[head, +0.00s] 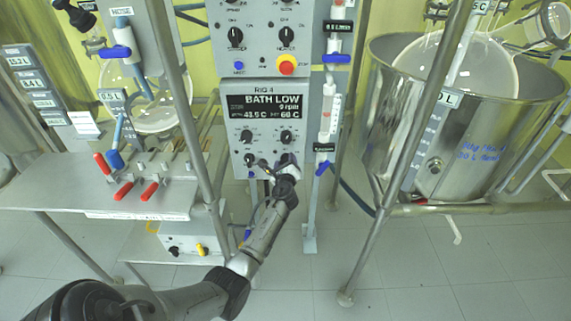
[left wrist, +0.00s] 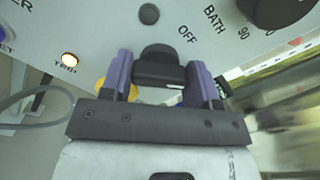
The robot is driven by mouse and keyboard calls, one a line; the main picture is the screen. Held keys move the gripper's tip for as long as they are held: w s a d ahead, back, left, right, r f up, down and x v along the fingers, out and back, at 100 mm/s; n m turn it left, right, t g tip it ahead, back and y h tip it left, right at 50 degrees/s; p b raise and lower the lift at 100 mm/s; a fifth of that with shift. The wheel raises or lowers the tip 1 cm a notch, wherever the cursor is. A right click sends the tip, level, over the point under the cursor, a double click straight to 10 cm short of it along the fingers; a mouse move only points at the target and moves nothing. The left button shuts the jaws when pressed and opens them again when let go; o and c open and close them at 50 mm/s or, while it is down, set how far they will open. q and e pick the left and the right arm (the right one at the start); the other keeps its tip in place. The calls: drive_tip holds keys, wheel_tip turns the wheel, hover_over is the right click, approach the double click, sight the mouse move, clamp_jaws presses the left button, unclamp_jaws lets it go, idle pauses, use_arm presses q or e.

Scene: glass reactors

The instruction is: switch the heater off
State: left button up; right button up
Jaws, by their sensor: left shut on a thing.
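The control box headed RIG 4 (head: 249,97) stands in the middle of the head view, its display reading BATH LOW, 9 rpm, 43.5 C and a set value of 60 C. My left gripper (head: 283,166) is at the lower right of its panel. In the left wrist view my left gripper (left wrist: 160,78) has its two purple fingers on either side of a black knob (left wrist: 158,65) and is shut on it. The word OFF (left wrist: 187,35) is printed just beyond the knob. The knob's pointer position cannot be made out. My right gripper is not in view.
A larger dial (left wrist: 275,10) marked BATH is at upper right. A blue-handled valve (head: 323,167) hangs right of the box. A steel vessel (head: 470,150) stands right; a bench with red-handled clamps (head: 149,190) stands left.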

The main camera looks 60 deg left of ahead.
use_arm(q)
drive_tip(key=n+b, duration=0.1)
drive_tip(key=n, duration=0.2)
drive_tip(key=n+b, duration=0.1)
drive_tip(key=n, duration=0.1)
drive_tip(key=shift+f+n+b, duration=0.25)
drive_tip(key=shift+n+b, duration=0.05)
drive_tip(key=shift+b, duration=0.05)
drive_tip(key=n+b, duration=0.2)
drive_tip(key=n, duration=0.2)
drive_tip(key=shift+n, duration=0.4)
drive_tip(key=shift+r+n, duration=0.1)
drive_tip(key=shift+n, duration=0.2)
drive_tip(key=o, duration=0.9)
drive_tip(key=shift+s, duration=0.1)
drive_tip(key=shift+p+v, duration=2.05)
drive_tip(key=shift+v, duration=4.85)
